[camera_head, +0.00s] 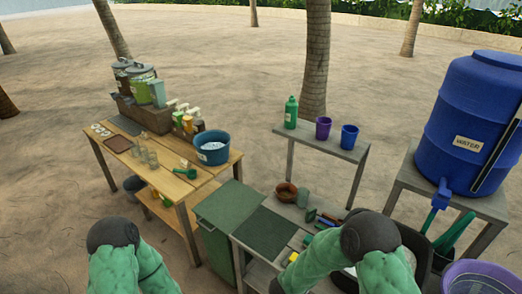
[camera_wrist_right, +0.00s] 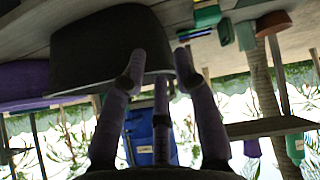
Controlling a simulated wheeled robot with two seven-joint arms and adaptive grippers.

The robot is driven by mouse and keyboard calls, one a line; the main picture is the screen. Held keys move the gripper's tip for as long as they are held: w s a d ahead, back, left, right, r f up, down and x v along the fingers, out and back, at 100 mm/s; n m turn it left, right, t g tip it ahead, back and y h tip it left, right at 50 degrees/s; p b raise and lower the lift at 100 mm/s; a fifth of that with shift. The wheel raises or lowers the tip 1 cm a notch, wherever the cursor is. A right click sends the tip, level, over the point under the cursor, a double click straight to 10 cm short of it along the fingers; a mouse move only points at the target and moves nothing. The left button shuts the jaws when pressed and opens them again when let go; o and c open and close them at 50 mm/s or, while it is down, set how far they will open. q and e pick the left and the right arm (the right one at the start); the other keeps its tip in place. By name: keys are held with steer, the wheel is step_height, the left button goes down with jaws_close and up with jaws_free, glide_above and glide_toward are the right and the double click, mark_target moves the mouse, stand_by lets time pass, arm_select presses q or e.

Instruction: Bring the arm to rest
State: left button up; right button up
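My left arm (camera_head: 120,262) comes in at the bottom left of the head view; its gripper is outside the picture. My right arm (camera_head: 345,255) comes in at the bottom centre right, and its gripper does not show there. In the upside-down right wrist view, the purple fingers of my right gripper (camera_wrist_right: 160,65) are spread with a gap between their tips and hold nothing visible. A dark grey basin (camera_wrist_right: 100,45) lies beyond them; I cannot tell the distance. A brown bowl (camera_head: 286,192) stands on the grey bench beside a grey-green cup (camera_head: 303,198).
The wooden table (camera_head: 175,185) at left holds a blue tub (camera_head: 212,150) and glasses. A shelf (camera_head: 320,142) carries a green bottle (camera_head: 291,112) and two cups. A blue water barrel (camera_head: 475,115) stands at right, with a purple basket (camera_head: 482,278) in front. Open sand lies behind.

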steer(key=s+a+f+n+g+y+b, duration=0.1)
steer(key=s+a+f+g+y+b, duration=0.1)
steer(key=s+f, duration=0.7)
steer(key=s+a+f+n+g+y+b, duration=0.1)
steer(key=s+a+f+g+y+b, duration=0.2)
steer(key=s+f, duration=0.7)
steer(key=y+b, duration=0.2)
steer(key=y, duration=0.2)
steer(key=shift+s+a+g, duration=0.2)
steer(key=shift+a+g, duration=0.05)
steer(key=shift+g, duration=0.15)
